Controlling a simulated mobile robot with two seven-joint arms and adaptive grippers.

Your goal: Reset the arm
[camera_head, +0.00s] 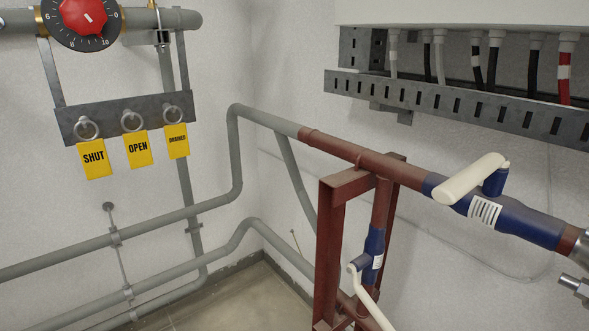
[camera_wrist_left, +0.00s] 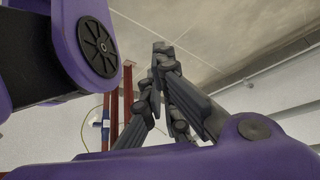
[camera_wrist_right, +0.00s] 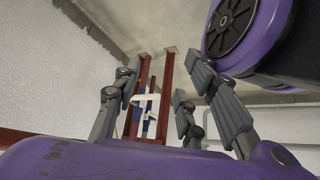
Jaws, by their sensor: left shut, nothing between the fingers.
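My left gripper (camera_wrist_left: 161,48) shows in the left wrist view with its dark grey fingers drawn together and nothing between them. My right gripper (camera_wrist_right: 158,86) shows in the right wrist view with its fingers spread apart and empty. Behind it, at a distance, is a blue valve with pale handles (camera_wrist_right: 146,99) on the red frame. Neither gripper shows in the head view, so their places relative to the pipes there cannot be told.
In the head view, a blue valve body (camera_head: 520,221) with a cream handle (camera_head: 470,179) sits on a brown-red pipe over a red frame (camera_head: 330,245). A lower blue valve (camera_head: 374,243) is beside it. Yellow tags (camera_head: 138,149) hang from a bracket left. A slotted cable tray (camera_head: 470,107) is upper right.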

